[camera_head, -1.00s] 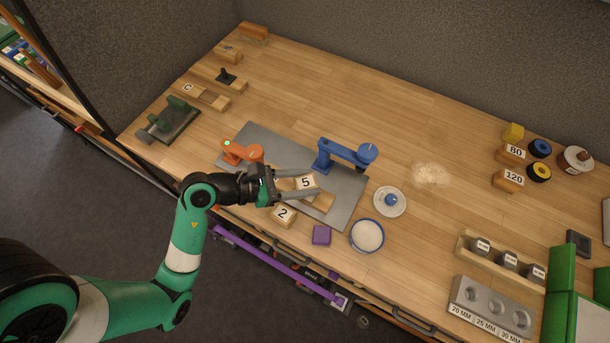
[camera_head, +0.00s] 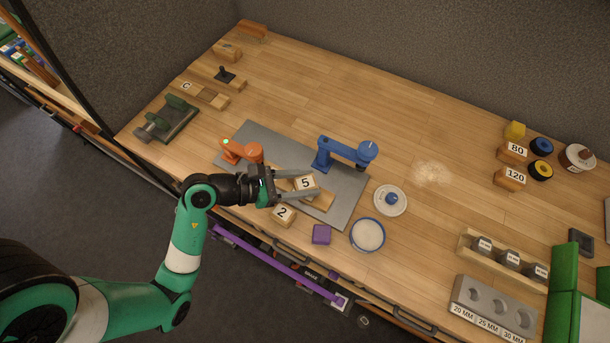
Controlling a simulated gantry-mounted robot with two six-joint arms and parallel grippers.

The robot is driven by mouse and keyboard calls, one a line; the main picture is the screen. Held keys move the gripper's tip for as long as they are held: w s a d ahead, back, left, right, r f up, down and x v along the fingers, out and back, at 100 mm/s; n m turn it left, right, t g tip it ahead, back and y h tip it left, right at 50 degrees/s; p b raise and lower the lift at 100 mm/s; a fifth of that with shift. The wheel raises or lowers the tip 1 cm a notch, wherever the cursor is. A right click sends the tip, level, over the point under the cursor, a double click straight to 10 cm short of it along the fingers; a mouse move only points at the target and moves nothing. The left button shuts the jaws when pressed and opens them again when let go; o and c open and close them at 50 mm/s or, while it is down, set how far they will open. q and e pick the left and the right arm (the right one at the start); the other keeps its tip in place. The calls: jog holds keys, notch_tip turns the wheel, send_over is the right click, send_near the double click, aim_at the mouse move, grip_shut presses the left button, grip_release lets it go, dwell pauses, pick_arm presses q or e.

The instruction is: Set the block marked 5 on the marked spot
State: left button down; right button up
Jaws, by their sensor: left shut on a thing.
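The block marked 5 (camera_head: 305,183) is a small wooden block with a white label. It is between the fingers of my left gripper (camera_head: 303,187), which is shut on it. It is over or on a flat wooden piece (camera_head: 321,199) on the grey metal plate (camera_head: 346,204); I cannot tell if they touch. The block marked 2 (camera_head: 283,215) lies just in front, at the plate's near edge. The marked spot cannot be made out for certain. My right gripper is not in view.
An orange device (camera_head: 240,150) and a blue device (camera_head: 345,153) stand on the plate. The table middle beyond the plate is mostly clear.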

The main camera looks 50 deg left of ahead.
pick_arm(q)
jog(key=shift+c, duration=1.3)
grip_release()
jog(key=shift+f, duration=0.1)
jog(key=v, duration=1.1)
jog(key=shift+s, duration=0.3)
